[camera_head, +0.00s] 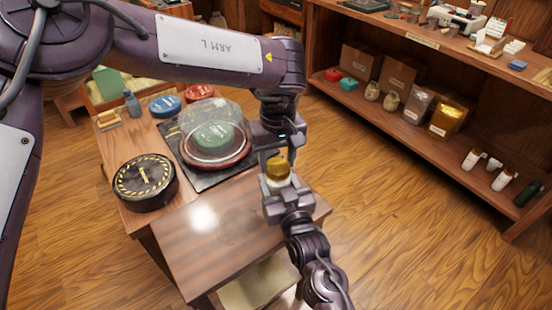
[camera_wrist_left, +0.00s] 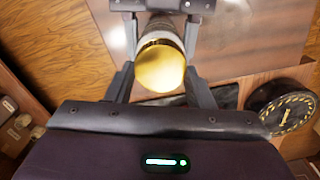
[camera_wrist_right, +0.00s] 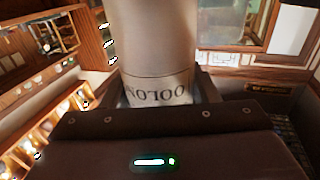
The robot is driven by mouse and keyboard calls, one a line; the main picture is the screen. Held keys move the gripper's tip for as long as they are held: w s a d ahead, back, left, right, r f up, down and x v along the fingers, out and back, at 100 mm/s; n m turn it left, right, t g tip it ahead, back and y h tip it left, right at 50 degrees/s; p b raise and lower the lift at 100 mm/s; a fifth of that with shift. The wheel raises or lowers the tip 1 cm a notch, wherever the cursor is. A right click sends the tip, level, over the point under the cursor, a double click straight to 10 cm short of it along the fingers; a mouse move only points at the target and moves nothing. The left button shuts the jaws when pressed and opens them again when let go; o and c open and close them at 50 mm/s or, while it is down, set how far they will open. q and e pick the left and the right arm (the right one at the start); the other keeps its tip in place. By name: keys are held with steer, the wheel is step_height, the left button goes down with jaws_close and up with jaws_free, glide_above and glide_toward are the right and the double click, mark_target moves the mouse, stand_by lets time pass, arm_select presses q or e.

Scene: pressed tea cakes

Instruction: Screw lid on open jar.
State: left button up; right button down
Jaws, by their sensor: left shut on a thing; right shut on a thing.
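A gold lid (camera_head: 277,168) sits at the top of a pale jar (camera_head: 279,181) in the head view, above the table's right part. The lid shows as a round gold disc in the left wrist view (camera_wrist_left: 160,67). My left gripper (camera_head: 277,158) reaches down from above and is shut on the lid. My right gripper (camera_head: 279,197) comes from below and is shut on the jar body. The right wrist view shows the jar (camera_wrist_right: 155,50) upside down, with an OOLONG label. The lid lines up with the jar; how tightly they join is hidden.
On the wooden table (camera_head: 215,225), a clear dome (camera_head: 214,120) covers a green tea cake on a dark mat. Shelves (camera_head: 440,130) stand right; floor between is clear.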

arm_select(q)
steer(key=shift+r+m, duration=0.1)
steer(key=shift+m, duration=0.6)
steer(key=o, duration=0.9)
steer(key=shift+r, duration=2.2)
steer(key=shift+c, duration=0.2)
